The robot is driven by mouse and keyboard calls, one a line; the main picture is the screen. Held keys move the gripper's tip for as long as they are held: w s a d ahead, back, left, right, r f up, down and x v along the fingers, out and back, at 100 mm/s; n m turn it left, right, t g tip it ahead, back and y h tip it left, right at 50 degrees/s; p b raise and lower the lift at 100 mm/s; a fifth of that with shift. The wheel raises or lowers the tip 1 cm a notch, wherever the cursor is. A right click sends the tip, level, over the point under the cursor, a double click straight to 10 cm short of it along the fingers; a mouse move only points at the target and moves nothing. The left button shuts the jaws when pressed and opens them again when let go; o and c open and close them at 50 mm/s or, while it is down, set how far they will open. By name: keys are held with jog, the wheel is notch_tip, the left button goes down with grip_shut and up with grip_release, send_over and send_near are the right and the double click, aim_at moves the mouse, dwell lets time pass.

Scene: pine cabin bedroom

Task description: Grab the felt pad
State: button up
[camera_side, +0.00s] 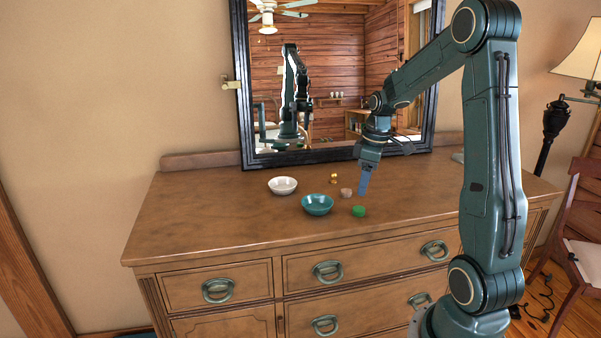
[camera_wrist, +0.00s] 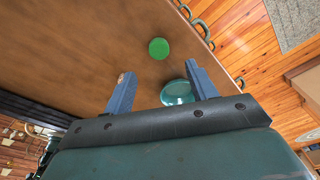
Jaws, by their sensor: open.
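A small bright green round piece (camera_side: 359,211) lies on the dresser top, right of the teal bowl; it looks like the felt pad, though I cannot be sure. In the wrist view the green piece (camera_wrist: 158,48) appears as a flat-faced disc beyond my fingertips. A small tan piece (camera_side: 346,193) lies behind it, close to my fingers in the side view. My gripper (camera_side: 363,195) points down above the dresser near both pieces. In the wrist view my gripper (camera_wrist: 159,74) has its two blue fingers wide apart, with nothing held between them.
A teal bowl (camera_side: 317,205) and a white bowl (camera_side: 283,186) stand left of the pieces. Small gold items (camera_side: 333,179) lie behind. A black-framed mirror (camera_side: 340,80) stands at the back of the dresser (camera_side: 220,215). The dresser top's left side is clear.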

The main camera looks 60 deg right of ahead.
aim_at(359, 209)
jog(key=shift+w+f, duration=0.15)
jog(key=shift+f, duration=1.05)
jog(key=shift+w+f, duration=0.15)
jog(key=shift+f, duration=1.15)
jog(key=shift+w+f, duration=0.1)
jog(key=shift+f, duration=1.2)
jog(key=c, duration=1.1)
